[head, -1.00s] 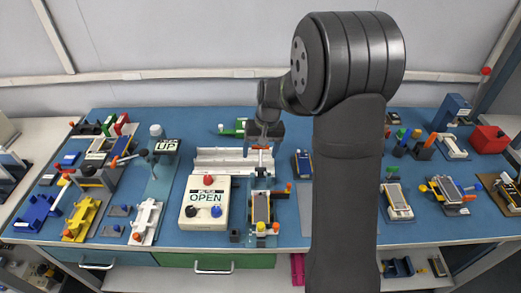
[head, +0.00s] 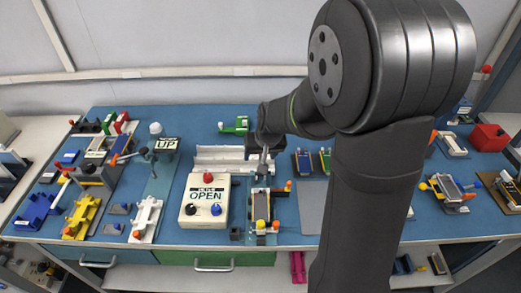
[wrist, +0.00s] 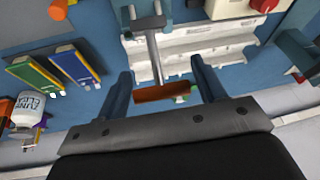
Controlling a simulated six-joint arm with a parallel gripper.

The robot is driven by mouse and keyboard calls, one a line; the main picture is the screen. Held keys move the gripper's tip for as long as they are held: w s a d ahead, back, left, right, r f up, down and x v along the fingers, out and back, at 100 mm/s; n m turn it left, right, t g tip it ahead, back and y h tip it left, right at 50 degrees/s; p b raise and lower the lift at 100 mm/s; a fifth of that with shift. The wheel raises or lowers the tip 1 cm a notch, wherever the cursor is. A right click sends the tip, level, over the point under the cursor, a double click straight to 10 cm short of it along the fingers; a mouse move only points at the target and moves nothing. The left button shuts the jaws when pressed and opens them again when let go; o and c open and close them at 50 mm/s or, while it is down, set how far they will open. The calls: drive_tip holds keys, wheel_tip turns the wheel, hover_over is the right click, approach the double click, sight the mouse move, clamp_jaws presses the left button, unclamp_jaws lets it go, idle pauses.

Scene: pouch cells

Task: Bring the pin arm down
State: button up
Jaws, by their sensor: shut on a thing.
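The pin arm (wrist: 150,45) is a grey lever with a red-brown crossbar handle (wrist: 163,93) in the wrist view. My gripper (wrist: 165,85) has its two blue fingers at either end of this handle and is shut on it. In the head view the pin arm (head: 264,161) rises steeply behind a fixture (head: 261,207) that has a dark cell-like slab, yellow and orange knobs. My gripper (head: 264,146) is at the lever's top and hides the handle there. The pin itself cannot be made out.
A white box reading OPEN (head: 205,213), with red, black and blue knobs, stands left of the fixture. A white rail (head: 222,160) lies behind. Upright cells (head: 303,162) stand right of my gripper. A grey mat (head: 312,210) lies clear to the right.

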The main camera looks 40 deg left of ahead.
drive_tip(key=shift+s+d+y, duration=0.3)
drive_tip(key=shift+s, duration=0.05)
drive_tip(key=shift+s+d+f, duration=0.2)
drive_tip(key=shift+s+d, duration=0.6)
drive_tip(key=shift+s+d+f, duration=0.35)
drive_tip(key=shift+s+d, duration=0.15)
drive_tip(key=shift+d, duration=0.05)
drive_tip(key=shift+c, duration=0.3)
drive_tip(key=shift+s+d+f, duration=0.35)
drive_tip(key=shift+s, duration=0.1)
clamp_jaws()
drive_tip(key=shift+o, duration=0.8)
unclamp_jaws()
drive_tip(key=shift+a, duration=0.15)
drive_tip(key=o, duration=1.2)
